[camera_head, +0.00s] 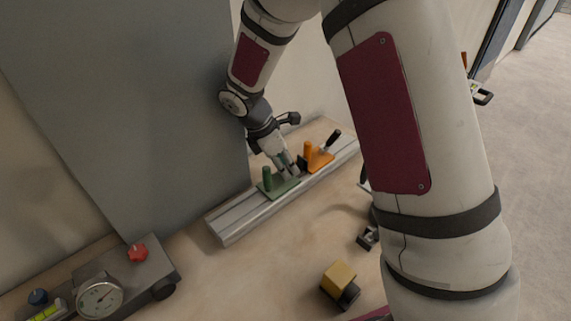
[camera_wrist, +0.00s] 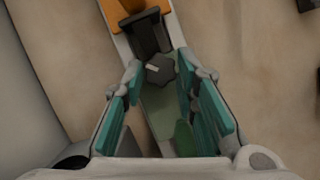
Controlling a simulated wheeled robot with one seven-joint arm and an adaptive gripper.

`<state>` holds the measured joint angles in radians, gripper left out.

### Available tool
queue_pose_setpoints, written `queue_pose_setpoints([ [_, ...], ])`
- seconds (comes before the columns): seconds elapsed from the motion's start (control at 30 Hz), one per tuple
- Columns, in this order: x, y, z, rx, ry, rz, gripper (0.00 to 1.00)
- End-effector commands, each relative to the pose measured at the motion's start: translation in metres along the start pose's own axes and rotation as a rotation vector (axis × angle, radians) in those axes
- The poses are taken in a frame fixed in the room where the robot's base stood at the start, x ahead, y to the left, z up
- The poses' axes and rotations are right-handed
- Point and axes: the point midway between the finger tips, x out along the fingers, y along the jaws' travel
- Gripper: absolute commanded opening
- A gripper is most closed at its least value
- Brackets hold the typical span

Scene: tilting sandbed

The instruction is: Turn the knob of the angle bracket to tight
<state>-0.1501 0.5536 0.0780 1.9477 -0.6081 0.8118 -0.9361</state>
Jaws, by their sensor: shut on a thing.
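A green bracket-like piece (camera_head: 280,189) with an upright green post sits on a metal rail (camera_head: 232,222); I take it to be the angle bracket. It also shows in the wrist view (camera_wrist: 160,105). A dark knob (camera_wrist: 161,69) with a light mark pointing left stands on the green piece's far part. My gripper (camera_head: 288,168) reaches down over it. In the wrist view my gripper (camera_wrist: 160,70) has its fingertips on either side of the knob, shut on it. In the head view the fingers hide the knob.
An orange piece (camera_head: 319,161) with a black handle sits further along the rail. A dark block (camera_wrist: 147,36) stands just beyond the knob. A gauge fixture (camera_head: 100,298) with a red knob is at lower left. A yellow-and-black block (camera_head: 340,278) lies in front. A grey panel (camera_head: 130,90) rises behind.

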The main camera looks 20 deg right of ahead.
Motion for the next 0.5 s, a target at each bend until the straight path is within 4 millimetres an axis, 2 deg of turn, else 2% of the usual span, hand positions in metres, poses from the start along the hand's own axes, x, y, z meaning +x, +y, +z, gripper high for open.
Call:
queue_pose_setpoints([
  [0.5, 0.0009, 0.0049, 0.0010, 0.409, 0.000, -0.169, 0.00],
])
